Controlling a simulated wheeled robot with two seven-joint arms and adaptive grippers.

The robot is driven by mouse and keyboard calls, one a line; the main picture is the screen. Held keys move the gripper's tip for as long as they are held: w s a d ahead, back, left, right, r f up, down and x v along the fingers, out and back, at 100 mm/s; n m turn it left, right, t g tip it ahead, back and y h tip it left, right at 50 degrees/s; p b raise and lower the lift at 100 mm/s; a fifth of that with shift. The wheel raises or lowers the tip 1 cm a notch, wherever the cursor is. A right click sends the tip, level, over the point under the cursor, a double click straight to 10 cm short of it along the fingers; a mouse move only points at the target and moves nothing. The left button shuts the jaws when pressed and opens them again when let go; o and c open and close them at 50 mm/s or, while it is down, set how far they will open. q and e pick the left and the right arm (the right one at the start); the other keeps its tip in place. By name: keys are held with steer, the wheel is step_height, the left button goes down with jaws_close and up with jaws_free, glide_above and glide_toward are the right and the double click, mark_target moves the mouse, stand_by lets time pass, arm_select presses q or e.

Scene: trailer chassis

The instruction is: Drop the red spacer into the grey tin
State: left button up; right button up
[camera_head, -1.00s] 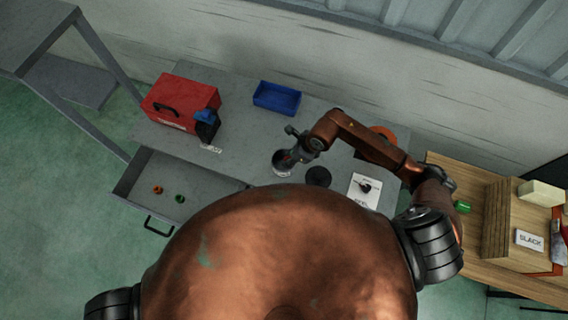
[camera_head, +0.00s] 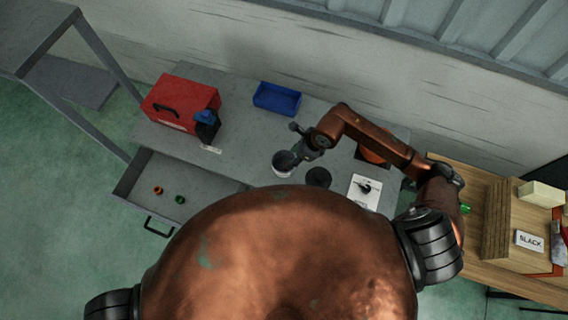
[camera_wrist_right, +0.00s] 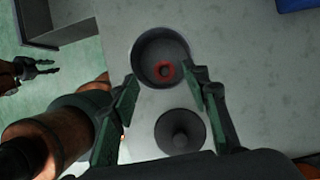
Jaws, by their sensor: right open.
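The grey tin (camera_head: 283,169) stands open on the workbench. In the wrist view, the tin (camera_wrist_right: 137,62) lies between and beyond my fingertips. The red spacer (camera_wrist_right: 156,73) is inside it, lying on the bottom as a ring. My right gripper (camera_wrist_right: 166,80) is open and empty above the tin, its two fingers spread to either side. In the head view, my right gripper (camera_head: 294,157) partly covers the tin. My left gripper (camera_wrist_right: 38,69) shows at the left edge of the wrist view, with its fingers apart and nothing between them.
A dark round lid (camera_head: 318,177) lies right of the tin, near a white card (camera_head: 365,190). A red toolbox (camera_head: 180,103) and a blue bin (camera_head: 277,98) stand farther back. An open drawer (camera_head: 200,183) holds small orange and green rings. Bench space left of the tin is clear.

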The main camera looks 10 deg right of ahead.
steer(key=v, duration=0.8)
steer(key=shift+d+r, duration=0.15)
steer(key=shift+r, duration=0.2)
steer(key=shift+s, duration=0.2)
